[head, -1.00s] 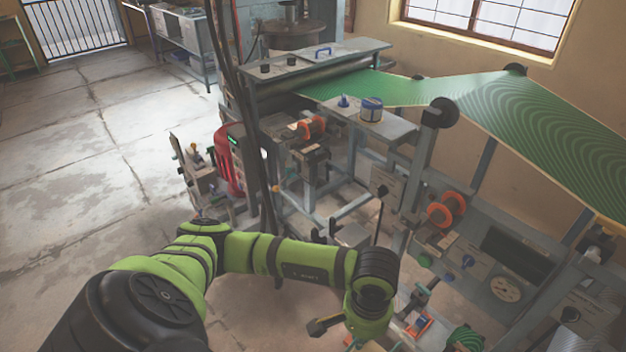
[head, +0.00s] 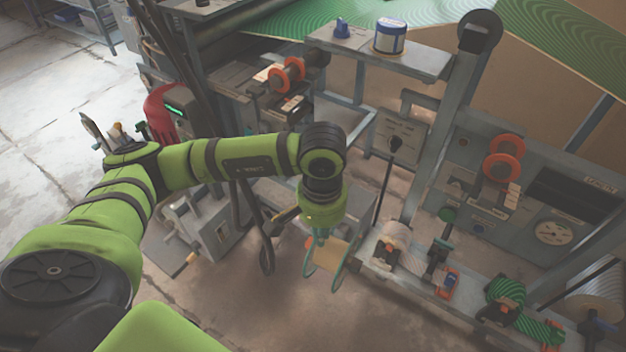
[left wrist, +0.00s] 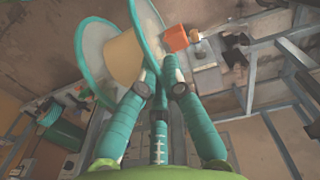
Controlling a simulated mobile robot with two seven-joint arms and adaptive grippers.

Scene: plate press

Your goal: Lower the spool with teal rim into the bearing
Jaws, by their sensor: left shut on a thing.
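The spool with teal rim (head: 328,262) hangs tilted below my left arm in the head view, with a tan core between two teal-edged discs. My left gripper (head: 319,236) is shut on it at the rim side. In the left wrist view the spool (left wrist: 126,57) fills the upper left, and the teal fingers of my left gripper (left wrist: 158,85) reach its near disc. An orange block (left wrist: 175,38) shows just beside the right disc; whether it touches the spool I cannot tell. I cannot pick out the bearing for certain. My right gripper is not in view.
Orange-rimmed spools (head: 287,75) sit on the machine. A grey upright post (head: 440,130) stands behind. Bare floor lies below the spool.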

